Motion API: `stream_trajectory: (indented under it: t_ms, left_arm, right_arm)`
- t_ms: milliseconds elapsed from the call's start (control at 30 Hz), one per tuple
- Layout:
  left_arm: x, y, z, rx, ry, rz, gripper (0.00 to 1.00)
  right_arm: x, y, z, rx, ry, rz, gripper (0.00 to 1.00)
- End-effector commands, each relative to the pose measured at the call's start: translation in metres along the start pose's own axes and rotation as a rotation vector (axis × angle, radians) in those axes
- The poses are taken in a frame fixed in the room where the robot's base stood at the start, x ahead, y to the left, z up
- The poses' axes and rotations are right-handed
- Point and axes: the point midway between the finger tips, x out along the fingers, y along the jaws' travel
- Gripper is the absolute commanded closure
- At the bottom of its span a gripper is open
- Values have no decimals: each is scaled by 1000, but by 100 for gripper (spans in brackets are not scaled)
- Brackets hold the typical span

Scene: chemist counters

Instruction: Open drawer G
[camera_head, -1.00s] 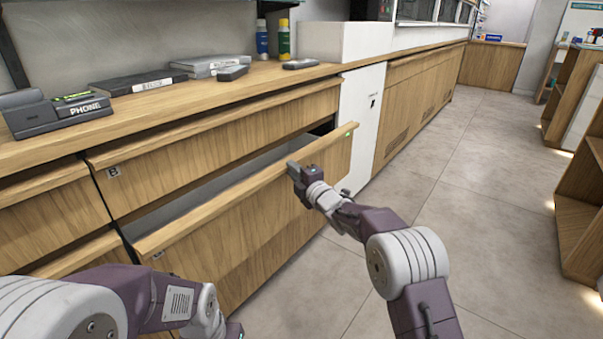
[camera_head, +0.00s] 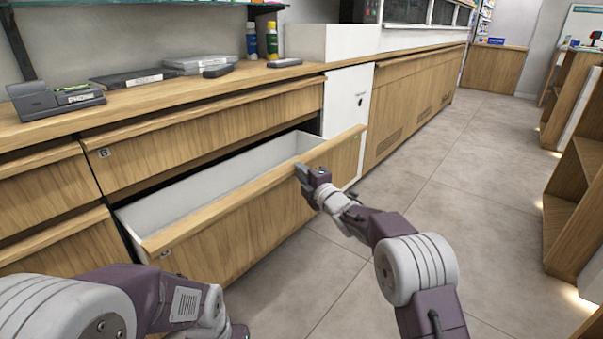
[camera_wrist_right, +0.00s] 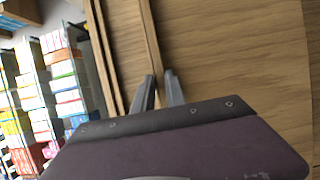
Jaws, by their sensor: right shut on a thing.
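The open drawer (camera_head: 255,225) is a wooden-fronted lower drawer, pulled out below drawer B (camera_head: 210,133). Its white interior (camera_head: 215,178) shows empty in the head view. A small label on its front is too small to read. My right gripper (camera_head: 301,172) is shut on the top edge of the drawer front, right of its middle. In the right wrist view, the two fingers (camera_wrist_right: 159,90) straddle the wooden edge (camera_wrist_right: 152,45). My left arm crosses the lower left of the head view, and its gripper (camera_head: 240,331) is mostly cut off at the bottom edge.
The counter (camera_head: 150,105) above holds a phone (camera_head: 55,98), binders (camera_head: 133,80) and two bottles (camera_head: 271,40). Shelving (camera_head: 572,205) stands at the far right. Clear tiled floor (camera_head: 455,200) lies between. The wrist view shows stocked shelves (camera_wrist_right: 65,75).

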Motion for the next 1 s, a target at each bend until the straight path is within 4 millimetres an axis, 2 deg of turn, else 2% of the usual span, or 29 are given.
stream_trajectory:
  t_ms: [167, 200, 267, 300, 667, 767, 1000]
  left_arm:
    - [0, 0, 0, 0, 0, 0, 100]
    - [0, 0, 0, 0, 0, 0, 100]
    - [0, 0, 0, 0, 0, 0, 100]
    - [0, 0, 0, 0, 0, 0, 100]
    - [-2, 0, 0, 0, 0, 0, 100]
    - [-7, 0, -1, 0, 0, 0, 100]
    - [-24, 0, -2, 0, 0, 0, 100]
  right_arm:
    - [0, 0, 0, 0, 0, -1, 100]
    - [0, 0, 0, 0, 0, -1, 81]
    - [0, 0, 0, 0, 0, -1, 65]
    - [0, 0, 0, 0, 0, -1, 62]
    - [-4, 1, 0, 0, 0, -1, 62]
    - [-15, 2, 0, 1, 0, -2, 62]
    - [-60, 3, 1, 1, -2, -4, 62]
